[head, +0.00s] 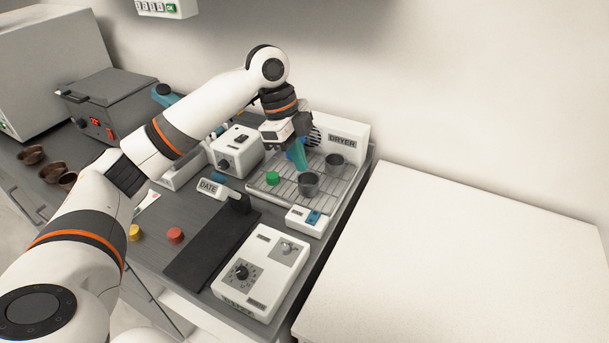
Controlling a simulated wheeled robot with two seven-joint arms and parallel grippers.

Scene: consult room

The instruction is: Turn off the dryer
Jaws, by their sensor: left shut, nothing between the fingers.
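The dryer (354,142) is a white unit with a DRYER label and a dark round grille, at the back of the counter. A wire rack (262,188) in front of it holds two grey metal cups (308,184) and a green cap (272,178). A small white box with a blue rocker (314,217) sits at the rack's front right corner; its setting is too small to read. My left gripper (297,158) has teal fingers, shut and empty, pointing down above the rack in front of the dryer. It partly hides the grille. My right gripper is out of view.
A white control box with a knob (240,272) stands at the counter's front. A white box with a dial (236,149) is left of the rack. A DATE stamp (210,188), black mat (207,250) and red button (175,235) lie nearby. A bare white table (460,260) is right.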

